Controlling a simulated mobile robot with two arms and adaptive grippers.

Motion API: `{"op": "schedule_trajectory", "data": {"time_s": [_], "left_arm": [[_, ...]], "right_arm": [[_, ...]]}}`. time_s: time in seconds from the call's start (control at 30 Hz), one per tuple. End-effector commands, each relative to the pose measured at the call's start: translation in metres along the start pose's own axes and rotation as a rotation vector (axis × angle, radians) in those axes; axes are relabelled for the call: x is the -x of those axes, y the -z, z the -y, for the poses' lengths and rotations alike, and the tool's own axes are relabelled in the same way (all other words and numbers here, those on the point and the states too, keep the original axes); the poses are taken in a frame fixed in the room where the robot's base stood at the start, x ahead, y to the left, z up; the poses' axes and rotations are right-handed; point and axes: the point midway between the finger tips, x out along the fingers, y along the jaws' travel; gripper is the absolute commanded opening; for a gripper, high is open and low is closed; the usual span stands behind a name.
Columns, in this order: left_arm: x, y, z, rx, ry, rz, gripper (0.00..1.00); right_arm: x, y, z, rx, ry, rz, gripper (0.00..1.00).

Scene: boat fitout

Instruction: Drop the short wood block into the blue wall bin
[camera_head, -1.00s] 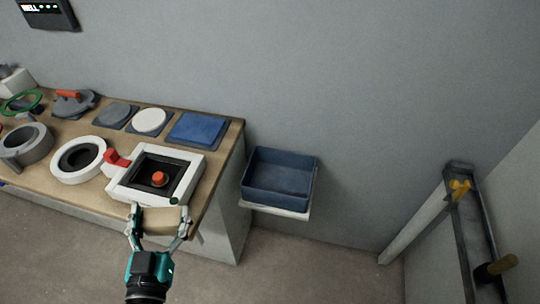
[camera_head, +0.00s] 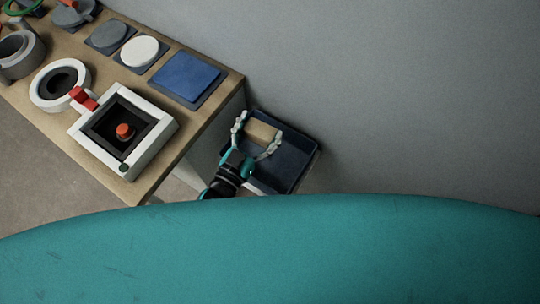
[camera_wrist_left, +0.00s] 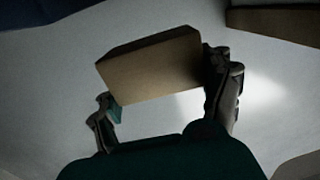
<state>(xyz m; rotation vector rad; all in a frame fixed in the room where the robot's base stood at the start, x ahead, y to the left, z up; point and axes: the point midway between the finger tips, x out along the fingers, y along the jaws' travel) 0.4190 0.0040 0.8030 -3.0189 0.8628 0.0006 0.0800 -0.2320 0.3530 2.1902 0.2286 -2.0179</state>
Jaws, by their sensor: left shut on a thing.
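My left gripper (camera_head: 259,132) is shut on the short wood block (camera_head: 264,132), a plain tan piece held between its two fingers. The block also shows in the left wrist view (camera_wrist_left: 152,66), slightly tilted between the fingers. In the head view the gripper and block overlap the blue wall bin (camera_head: 298,160), an open dark blue box against the wall. The block appears over the bin's opening; its height above the bin is hard to tell. The gripper and wrist hide part of the bin. My right gripper is not in view.
A wooden-topped bench (camera_head: 160,171) stands left of the bin, carrying a white square frame with a red knob (camera_head: 124,131), a white ring (camera_head: 60,84) and a blue square pad (camera_head: 186,77). A large teal part of mine covers the bottom of the head view.

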Motion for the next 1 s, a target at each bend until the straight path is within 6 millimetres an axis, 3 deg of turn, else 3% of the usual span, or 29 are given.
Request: {"op": "schedule_trajectory", "data": {"time_s": [0.2, 0.6, 0.97, 1.0], "left_arm": [[-0.001, -0.016, -0.003, 0.002, -0.013, -0.001, 0.44], [-0.001, -0.06, -0.003, 0.002, -0.012, -0.002, 0.44], [-0.001, -0.062, -0.003, 0.003, -0.011, -0.002, 0.44], [-0.001, -0.062, -0.003, 0.003, -0.011, -0.002, 0.8]], "right_arm": [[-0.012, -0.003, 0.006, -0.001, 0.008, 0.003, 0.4], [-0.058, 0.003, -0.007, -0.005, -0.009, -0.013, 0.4], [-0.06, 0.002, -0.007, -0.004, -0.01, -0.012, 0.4], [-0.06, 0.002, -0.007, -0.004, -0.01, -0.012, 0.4]]}}
